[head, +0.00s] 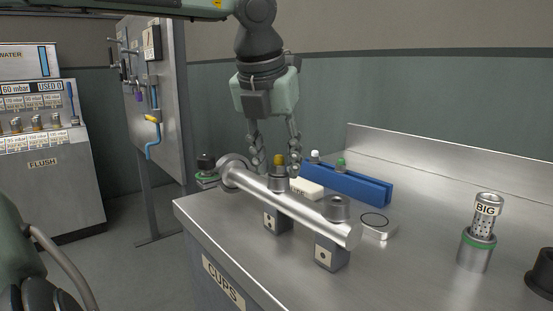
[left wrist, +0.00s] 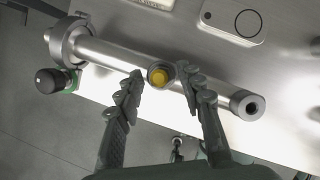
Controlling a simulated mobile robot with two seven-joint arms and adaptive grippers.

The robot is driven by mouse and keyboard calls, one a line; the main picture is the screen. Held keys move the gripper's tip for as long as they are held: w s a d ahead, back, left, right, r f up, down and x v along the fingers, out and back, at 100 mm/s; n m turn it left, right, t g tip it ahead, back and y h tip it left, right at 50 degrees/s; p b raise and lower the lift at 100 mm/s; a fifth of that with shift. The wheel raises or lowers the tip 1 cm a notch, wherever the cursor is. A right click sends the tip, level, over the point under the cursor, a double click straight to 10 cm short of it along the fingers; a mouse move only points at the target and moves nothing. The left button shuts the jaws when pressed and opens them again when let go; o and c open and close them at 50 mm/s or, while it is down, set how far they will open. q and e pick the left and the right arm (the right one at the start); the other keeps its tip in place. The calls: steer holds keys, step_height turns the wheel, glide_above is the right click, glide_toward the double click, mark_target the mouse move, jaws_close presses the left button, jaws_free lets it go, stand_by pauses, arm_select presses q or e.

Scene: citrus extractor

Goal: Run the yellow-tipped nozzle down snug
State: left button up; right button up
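The yellow-tipped nozzle (head: 279,160) stands upright in a collar (head: 279,179) on a horizontal metal pipe (head: 297,209). In the left wrist view its yellow tip (left wrist: 159,75) shows from above. How deep it sits in the collar I cannot tell. My left gripper (head: 275,168) points down from above, with its fingers apart. In the left wrist view the left gripper's fingertips (left wrist: 160,75) lie on either side of the nozzle, with gaps; it holds nothing. My right gripper is not in view.
A blue rack (head: 345,183) with a white-tipped and a green-tipped piece stands behind the pipe. A perforated cylinder marked BIG (head: 487,205) stands at the right. The steel counter (head: 410,265) is clear at its front middle.

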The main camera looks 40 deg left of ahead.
arm_select(q)
steer(key=shift+c, duration=0.2)
steer(key=c, duration=0.5)
steer(key=m+h, duration=0.1)
steer(key=m, duration=0.2)
steer(key=shift+t, duration=0.3)
steer(key=shift+c, duration=0.5)
steer(key=m+h, duration=0.1)
steer(key=m, duration=0.3)
steer(key=m+h, duration=0.1)
steer(key=m, duration=0.1)
steer(key=shift+a+h, duration=0.3)
steer(key=o, duration=0.9)
steer(key=shift+f, duration=0.1)
steer(key=v, duration=1.2)
steer(key=shift+w+d, duration=0.1)
steer(key=shift+w, duration=0.1)
